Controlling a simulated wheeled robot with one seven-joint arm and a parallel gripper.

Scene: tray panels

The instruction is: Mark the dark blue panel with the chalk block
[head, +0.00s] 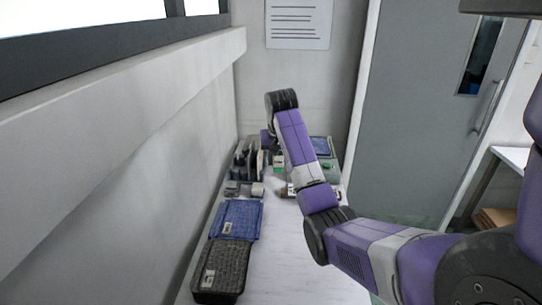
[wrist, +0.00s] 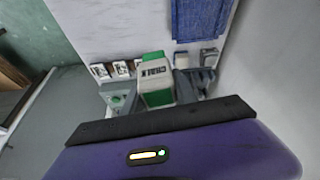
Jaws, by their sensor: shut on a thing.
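The chalk block (wrist: 157,82) is green and white with a "CHALK" label, upright in the wrist view. My gripper (wrist: 152,92) is shut on it, with grey fingers at its sides. In the head view a green and white patch by my arm seems to be the same block (head: 279,167). A blue woven panel (head: 236,219) lies in a tray at the left of the table; it also shows at the top of the wrist view (wrist: 201,18). I cannot tell which is the dark blue one meant.
A black woven panel (head: 222,268) lies nearest on the table, by the left wall. Small boxes (head: 257,189) and dark upright items (head: 246,160) stand beyond the blue woven panel. Several small labelled items (wrist: 121,69) lie beside the block. The table's (head: 285,250) near right part is clear.

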